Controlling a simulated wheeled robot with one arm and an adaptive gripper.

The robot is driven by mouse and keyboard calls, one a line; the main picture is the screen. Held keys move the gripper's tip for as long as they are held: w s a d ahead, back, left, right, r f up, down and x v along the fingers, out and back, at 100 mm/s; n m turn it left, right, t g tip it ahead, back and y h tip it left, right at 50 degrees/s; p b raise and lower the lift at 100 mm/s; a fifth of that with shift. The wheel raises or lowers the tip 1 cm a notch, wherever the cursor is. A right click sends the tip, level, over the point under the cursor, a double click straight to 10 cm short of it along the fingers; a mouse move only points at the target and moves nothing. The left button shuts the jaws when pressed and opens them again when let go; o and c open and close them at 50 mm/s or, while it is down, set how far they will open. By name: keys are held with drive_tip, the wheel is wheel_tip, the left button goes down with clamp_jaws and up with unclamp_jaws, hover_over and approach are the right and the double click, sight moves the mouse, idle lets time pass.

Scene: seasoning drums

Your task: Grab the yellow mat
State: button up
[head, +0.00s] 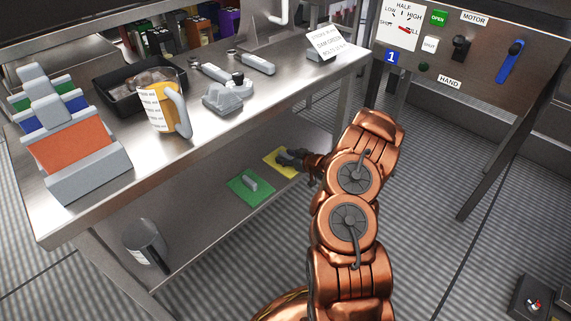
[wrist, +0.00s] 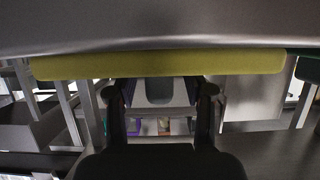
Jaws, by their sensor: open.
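The yellow mat (head: 280,169) lies flat on the lower steel shelf of the bench. In the wrist view the mat (wrist: 160,65) shows edge-on as a yellow band across the top. A grey block-like part (wrist: 160,91), apparently the mat's handle, shows between the two dark fingers. My gripper (head: 289,158) reaches in low over the mat from the right and covers part of it. In the wrist view my gripper (wrist: 161,93) is open, with a finger on each side of the grey part. I cannot tell whether either finger touches it.
A green mat (head: 240,193) with a grey handle (head: 249,182) lies left of the yellow one. A metal cylinder (head: 145,241) stands at the shelf's left end. The bench top (head: 190,155) is above the shelf. A control panel (head: 470,55) stands at the right.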

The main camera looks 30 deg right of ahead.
drive_tip(key=shift+w+f, duration=0.1)
drive_tip(key=shift+w, duration=0.1)
clamp_jaws()
idle(0.4)
